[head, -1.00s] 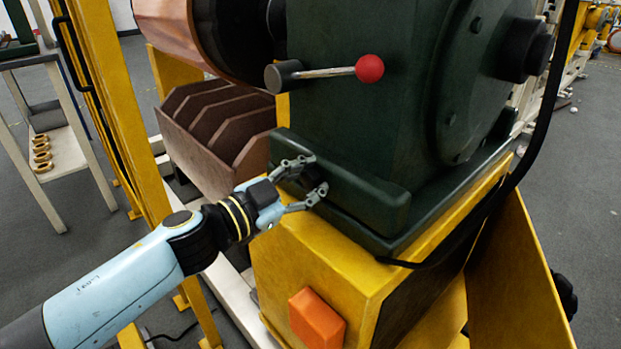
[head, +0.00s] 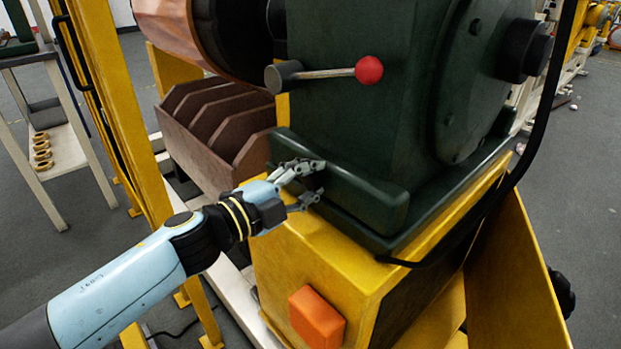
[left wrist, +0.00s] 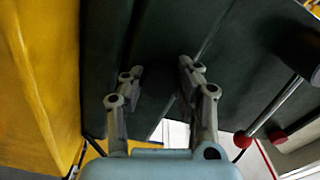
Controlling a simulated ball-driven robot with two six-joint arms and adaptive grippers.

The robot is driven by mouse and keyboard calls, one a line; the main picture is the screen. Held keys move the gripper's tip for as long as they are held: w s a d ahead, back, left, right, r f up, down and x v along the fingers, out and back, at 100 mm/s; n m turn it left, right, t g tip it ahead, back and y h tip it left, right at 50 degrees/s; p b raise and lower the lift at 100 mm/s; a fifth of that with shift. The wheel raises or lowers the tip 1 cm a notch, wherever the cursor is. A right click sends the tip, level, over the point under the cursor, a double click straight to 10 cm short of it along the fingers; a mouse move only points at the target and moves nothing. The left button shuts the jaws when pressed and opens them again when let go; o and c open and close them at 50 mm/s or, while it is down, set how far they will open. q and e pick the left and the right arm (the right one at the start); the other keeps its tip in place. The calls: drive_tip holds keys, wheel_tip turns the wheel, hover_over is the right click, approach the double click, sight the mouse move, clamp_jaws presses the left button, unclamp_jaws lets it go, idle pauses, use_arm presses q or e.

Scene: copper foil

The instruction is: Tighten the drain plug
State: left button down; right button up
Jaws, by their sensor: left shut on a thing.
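My left gripper (head: 315,180) reaches to the low front face of the dark green gearbox housing (head: 350,105). Its fingers are closed on the drain plug at the housing's base ledge (head: 345,190). The plug itself is too dark and too covered by the fingers to make out. In the left wrist view the two fingers (left wrist: 160,75) stand apart against the dark green surface, with the plug lost in shadow between the tips. My right gripper is not in view.
The yellow stand (head: 300,255) with an orange box (head: 316,317) lies under the housing. A red-knobbed lever (head: 368,70) sticks out above the gripper. A brown slotted rack (head: 215,130) and a yellow post (head: 125,130) stand to the left. A black cable (head: 535,130) hangs at right.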

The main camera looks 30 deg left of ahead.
use_arm(q)
drive_tip(key=m+b, duration=0.1)
drive_tip(key=m, duration=0.5)
drive_tip(key=shift+f, duration=0.15)
drive_tip(key=m+b, duration=0.1)
drive_tip(key=m, duration=0.3)
drive_tip(key=shift+f, duration=0.1)
drive_tip(key=m+b, duration=0.1)
drive_tip(key=m, duration=0.2)
drive_tip(key=shift+m, duration=0.4)
drive_tip(key=m+b, duration=0.1)
drive_tip(key=m, duration=0.1)
drive_tip(key=shift+m, duration=0.4)
drive_tip(key=m+b, duration=0.1)
drive_tip(key=m, duration=0.2)
drive_tip(key=shift+f+m, duration=0.1)
drive_tip(key=shift+m, duration=0.2)
drive_tip(key=m+b, duration=0.2)
drive_tip(key=m, duration=0.3)
drive_tip(key=shift+a, duration=0.1)
drive_tip(key=shift+m+b, duration=0.3)
drive_tip(key=shift+m, duration=0.8)
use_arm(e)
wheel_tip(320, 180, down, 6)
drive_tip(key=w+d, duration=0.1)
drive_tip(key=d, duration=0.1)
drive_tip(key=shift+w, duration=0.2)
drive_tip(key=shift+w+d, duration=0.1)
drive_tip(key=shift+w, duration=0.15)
